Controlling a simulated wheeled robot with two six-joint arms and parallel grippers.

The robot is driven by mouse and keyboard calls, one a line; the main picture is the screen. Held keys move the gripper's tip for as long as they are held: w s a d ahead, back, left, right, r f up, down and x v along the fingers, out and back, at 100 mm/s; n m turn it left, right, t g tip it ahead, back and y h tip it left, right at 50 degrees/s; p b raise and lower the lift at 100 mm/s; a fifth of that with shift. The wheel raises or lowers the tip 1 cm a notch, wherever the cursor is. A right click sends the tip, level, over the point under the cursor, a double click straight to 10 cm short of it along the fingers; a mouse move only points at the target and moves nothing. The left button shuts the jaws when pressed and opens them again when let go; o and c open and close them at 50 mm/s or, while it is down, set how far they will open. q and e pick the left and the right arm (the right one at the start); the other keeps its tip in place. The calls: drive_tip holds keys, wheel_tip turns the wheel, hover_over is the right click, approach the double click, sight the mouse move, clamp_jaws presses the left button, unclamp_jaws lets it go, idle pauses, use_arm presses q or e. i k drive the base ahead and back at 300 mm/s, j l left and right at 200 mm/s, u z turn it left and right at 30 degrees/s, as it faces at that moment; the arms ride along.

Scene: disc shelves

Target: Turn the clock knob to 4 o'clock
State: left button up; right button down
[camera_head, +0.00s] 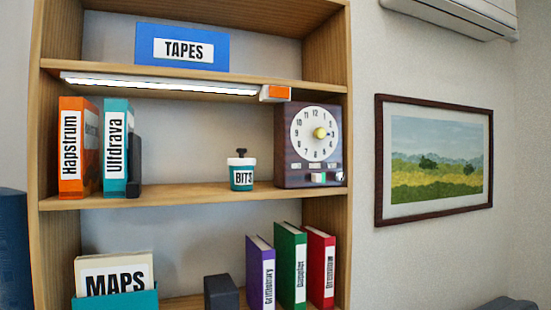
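The clock (280,150) is a dark brown box at the right end of the middle shelf, in the head view. Its round white dial (301,120) carries dark numbers. A yellow knob (320,133) sits near the middle of the dial. A small dark mark shows on its right side, roughly toward 3, but it is too small to read surely. Below the dial are small labels and a row of small controls (318,178). Neither gripper is in view, and nothing touches the clock.
A wooden shelf (190,195) holds a teal BITS pot (241,174) left of the clock, with a bare gap between them. A lamp bar (160,84) with an orange end hangs above. Books (291,265) stand below. A framed picture (435,160) hangs right of the shelf.

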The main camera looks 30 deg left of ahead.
sight(320, 133)
drive_tip(key=u, duration=0.85)
